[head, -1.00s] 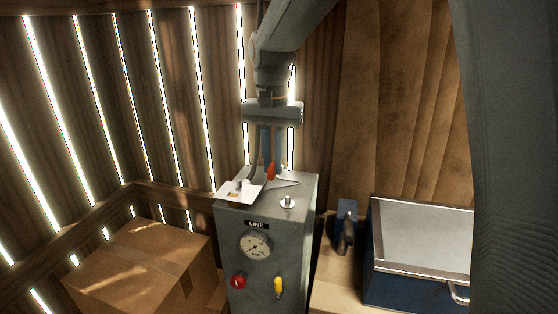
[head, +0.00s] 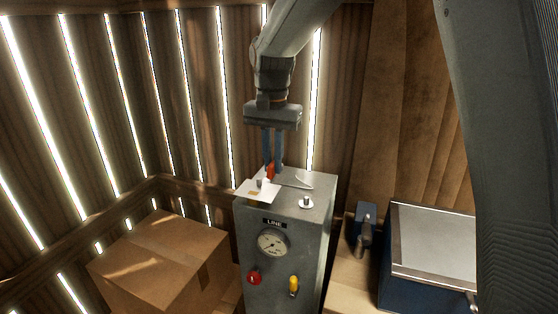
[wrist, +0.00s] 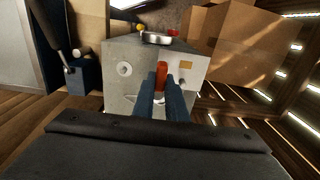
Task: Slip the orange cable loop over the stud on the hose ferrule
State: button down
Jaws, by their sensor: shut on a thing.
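My gripper (head: 271,172) is shut on an orange piece (wrist: 162,76), which stands upright between the fingertips just above the grey compressor cabinet (head: 315,235). I take this piece to be part of the orange cable loop; no open ring of it can be made out. A short metal stud on a round pale base (head: 306,202) stands on the cabinet top, to the right of the gripper. In the wrist view the round base (wrist: 124,69) lies left of the fingers, apart from them. A thin pale curved strip (head: 300,183) lies behind the stud. I cannot make out the hose ferrule clearly.
A white card (head: 257,191) lies at the cabinet's left edge, close to the fingers. The cabinet front has a gauge (head: 272,242), a red knob (head: 254,278) and a yellow lever (head: 293,285). A cardboard box (head: 160,262) stands left, a blue case (head: 430,250) right.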

jog(key=shift+w+a+f+p, duration=0.15)
jog(key=shift+w+a, duration=0.2)
jog(key=shift+a, duration=0.5)
jog(key=shift+w+a+f+p, duration=0.15)
jog(key=shift+w+a, duration=0.2)
jog(key=shift+a, duration=0.55)
jog(key=shift+w+a+f+p, duration=0.15)
jog(key=shift+w+a, duration=0.2)
jog(key=shift+a, duration=0.5)
jog(key=shift+f, duration=0.15)
jog(key=shift+f+b, duration=0.4)
jog(key=shift+f, duration=0.65)
jog(key=shift+f, duration=0.1)
jog(key=shift+f, duration=0.9)
jog(key=shift+f, duration=0.15)
jog(key=shift+f, duration=0.3)
